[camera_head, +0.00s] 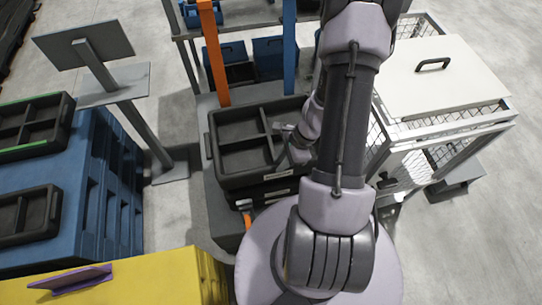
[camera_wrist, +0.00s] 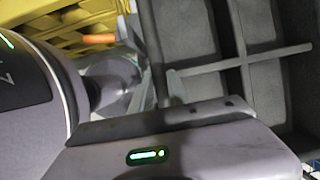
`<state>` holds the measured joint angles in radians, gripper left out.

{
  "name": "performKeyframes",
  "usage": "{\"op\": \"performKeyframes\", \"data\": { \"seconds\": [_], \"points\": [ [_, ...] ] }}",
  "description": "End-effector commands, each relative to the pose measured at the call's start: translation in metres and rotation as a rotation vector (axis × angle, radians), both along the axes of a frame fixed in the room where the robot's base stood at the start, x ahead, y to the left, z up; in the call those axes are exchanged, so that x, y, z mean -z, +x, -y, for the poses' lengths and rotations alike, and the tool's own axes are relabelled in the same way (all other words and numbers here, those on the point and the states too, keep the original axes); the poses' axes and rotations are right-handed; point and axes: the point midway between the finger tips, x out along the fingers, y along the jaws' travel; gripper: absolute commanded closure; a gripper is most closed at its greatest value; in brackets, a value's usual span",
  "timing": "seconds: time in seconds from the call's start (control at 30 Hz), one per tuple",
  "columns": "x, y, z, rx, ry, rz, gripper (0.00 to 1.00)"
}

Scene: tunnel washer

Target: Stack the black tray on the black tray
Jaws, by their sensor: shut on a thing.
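A black divided tray (camera_head: 238,180) is at the centre of the head view, above another black tray (camera_head: 262,191) with a pale label on its side. I cannot tell whether the two touch, as the upper one hides most of the lower. My gripper (camera_head: 284,138) is shut on the upper tray near its right side; my arm covers part of that side. In the wrist view, the held tray (camera_wrist: 240,58) fills the upper right, with its compartments empty.
Two more black trays (camera_head: 50,104) (camera_head: 52,214) lie on blue pallets (camera_head: 88,190) at left. A yellow block (camera_head: 180,272) is at the lower left. A grey stand (camera_head: 120,98), an orange post (camera_head: 212,50) and a white-lidded wire cage (camera_head: 440,80) stand around. Grey floor (camera_head: 505,215) is free at right.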

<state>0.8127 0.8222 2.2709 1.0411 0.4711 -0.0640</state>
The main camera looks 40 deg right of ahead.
Motion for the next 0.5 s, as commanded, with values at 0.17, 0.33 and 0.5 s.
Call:
{"op": "performKeyframes", "data": {
  "seconds": [0.17,0.33,0.5],
  "points": [
    [0.013,0.001,0.000,-0.002,0.000,0.002,1.00],
    [0.032,0.001,0.000,-0.003,0.000,0.001,1.00],
    [0.051,0.001,0.000,-0.004,0.000,0.002,1.00]
  ]
}}
